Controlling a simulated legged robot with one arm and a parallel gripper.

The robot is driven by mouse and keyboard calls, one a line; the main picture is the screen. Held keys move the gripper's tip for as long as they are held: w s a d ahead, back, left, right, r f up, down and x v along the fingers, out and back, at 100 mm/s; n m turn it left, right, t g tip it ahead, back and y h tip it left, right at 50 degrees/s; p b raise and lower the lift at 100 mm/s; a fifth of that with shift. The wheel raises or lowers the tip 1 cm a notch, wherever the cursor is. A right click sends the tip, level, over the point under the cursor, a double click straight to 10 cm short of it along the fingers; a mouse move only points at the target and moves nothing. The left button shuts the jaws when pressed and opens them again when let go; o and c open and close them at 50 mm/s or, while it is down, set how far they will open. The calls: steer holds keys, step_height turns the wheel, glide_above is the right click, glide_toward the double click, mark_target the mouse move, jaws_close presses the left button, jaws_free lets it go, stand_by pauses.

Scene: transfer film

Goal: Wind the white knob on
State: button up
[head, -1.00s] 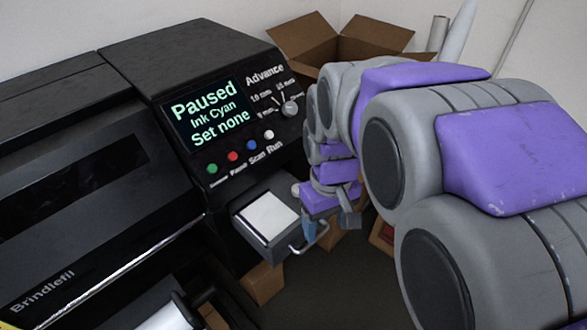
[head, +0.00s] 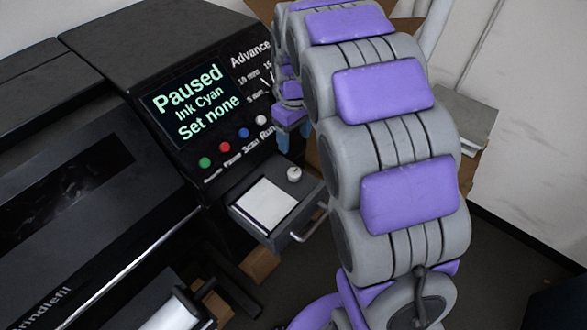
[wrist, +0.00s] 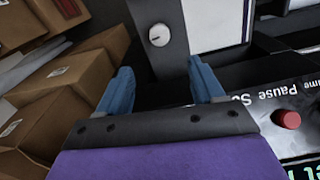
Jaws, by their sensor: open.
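The white knob (head: 294,173) stands on the grey pull-out drawer (head: 242,214), beside a white sheet (head: 266,204). In the wrist view the knob (wrist: 159,36) is round with a dark pointer line, and lies beyond the gap between the fingertips. My gripper (head: 291,138) is open and empty, up by the control panel's right edge and apart from the knob. Its blue fingers (wrist: 164,75) are spread in the wrist view. The screen (head: 195,102) reads "Paused, Ink Cyan, Set none". My arm hides the right end of the panel, including the Advance dial.
The black printer (head: 60,150) fills the left side. A row of green, red, blue and white buttons (head: 224,147) sits under the screen. The drawer's handle (head: 310,227) sticks out at the front. Cardboard boxes (wrist: 58,95) crowd the left of the wrist view.

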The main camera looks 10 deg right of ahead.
mark_target(294, 172)
step_height(294, 172, down, 14)
steer(key=shift+r+b, duration=0.1)
steer(key=shift+b, duration=0.6)
steer(key=c, duration=1.1)
steer(key=shift+o, duration=0.2)
steer(key=shift+m, duration=0.4)
steer(key=shift+r+m+p, duration=0.1)
steer(key=shift+m+p, duration=0.65)
steer(key=shift+m, duration=0.15)
steer(key=shift+m+p, duration=0.65)
steer(key=shift+m, duration=0.95)
